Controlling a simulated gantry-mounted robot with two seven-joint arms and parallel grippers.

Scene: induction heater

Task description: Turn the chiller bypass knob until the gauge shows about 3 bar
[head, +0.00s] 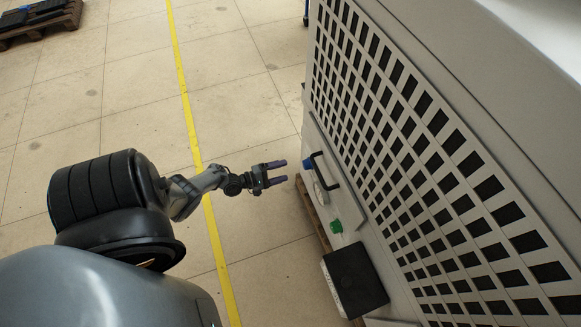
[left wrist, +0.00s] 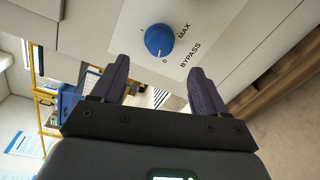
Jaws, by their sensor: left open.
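The blue bypass knob (head: 308,164) is on the side panel of the grey chiller cabinet (head: 311,130). A pale round face, perhaps the gauge (head: 320,190), is too small to read.
A green fitting (head: 336,226) and a black box (head: 355,279) lie further along the panel. A wooden pallet (head: 307,205) shows under the cabinet. The floor with the yellow line (head: 187,105) is clear.

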